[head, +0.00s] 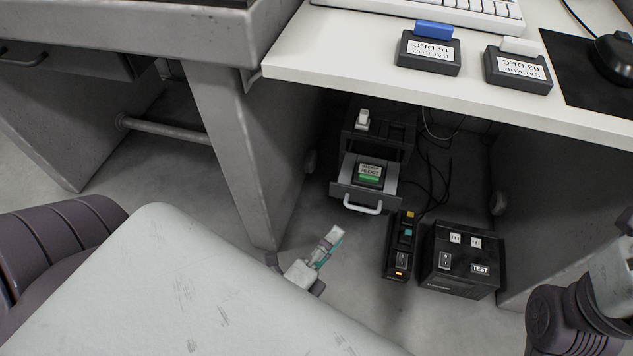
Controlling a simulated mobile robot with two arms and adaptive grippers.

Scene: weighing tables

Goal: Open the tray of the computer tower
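The dark computer tower (397,128) stands on the floor under the white desk. Its tray (388,187) sticks out of the front, with a pale handle (362,208) on the front panel. A dark cartridge with a white and green label (369,174) lies in the tray. My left gripper (332,238) is low in front of the tower, left of and nearer than the handle, and looks apart from it. I see it edge-on, so its finger gap is unclear. My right arm shows at the right edge, but its gripper is out of view.
A power strip (402,245) and a black box marked TEST (460,262) stand right of the tray. Cables hang behind them. The desk (330,52) overhangs the tower and carries two backup cartridges, a keyboard and a mouse. A grey table leg (238,150) stands left.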

